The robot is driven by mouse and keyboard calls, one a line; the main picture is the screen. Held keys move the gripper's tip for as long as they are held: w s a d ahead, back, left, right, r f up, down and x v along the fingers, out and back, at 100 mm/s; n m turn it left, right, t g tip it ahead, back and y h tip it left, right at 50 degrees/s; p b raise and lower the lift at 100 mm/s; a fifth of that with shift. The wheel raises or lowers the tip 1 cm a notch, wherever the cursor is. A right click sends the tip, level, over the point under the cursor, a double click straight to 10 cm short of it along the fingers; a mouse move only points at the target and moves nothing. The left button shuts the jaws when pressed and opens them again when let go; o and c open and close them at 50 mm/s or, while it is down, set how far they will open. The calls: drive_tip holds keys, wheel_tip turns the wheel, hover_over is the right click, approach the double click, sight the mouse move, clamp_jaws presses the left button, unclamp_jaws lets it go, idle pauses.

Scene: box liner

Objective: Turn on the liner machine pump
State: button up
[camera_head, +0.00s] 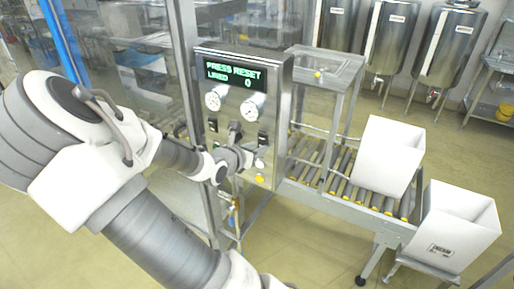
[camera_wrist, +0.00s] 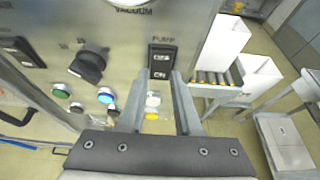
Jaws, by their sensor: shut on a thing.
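The liner machine's control panel (camera_head: 268,113) is a grey metal box with a green display (camera_head: 233,76) reading "PRESS RESET" and "LINED 0". In the wrist view, the black pump switch (camera_wrist: 161,61) sits under the label "PUMP" on the panel face. My gripper (camera_wrist: 162,78) reaches the panel with its two fingertips at either side of the switch's lower part, shut on it. Whether the switch is on or off cannot be told. In the head view, my arm covers part of the panel's lower face.
A black selector knob (camera_wrist: 89,64) and green (camera_wrist: 61,91), white (camera_wrist: 76,107) and blue (camera_wrist: 106,96) buttons lie left of the switch. White boxes stand on the roller conveyor (camera_head: 347,180) and on an end stand (camera_head: 432,268). Steel tanks (camera_head: 390,45) stand behind.

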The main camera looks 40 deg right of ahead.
clamp_jaws()
drive_tip(key=h+b, duration=0.1)
drive_tip(key=b, duration=0.2)
drive_tip(key=f+t+h+b, duration=0.1)
drive_tip(key=b, duration=0.2)
drive_tip(key=shift+h, duration=0.3)
drive_tip(key=shift+r, duration=0.15)
drive_tip(key=o, duration=1)
unclamp_jaws()
drive_tip(key=shift+c, duration=0.2)
drive_tip(key=p+v, duration=0.1)
drive_tip(key=v, duration=1.6)
drive_tip(key=shift+s, duration=0.2)
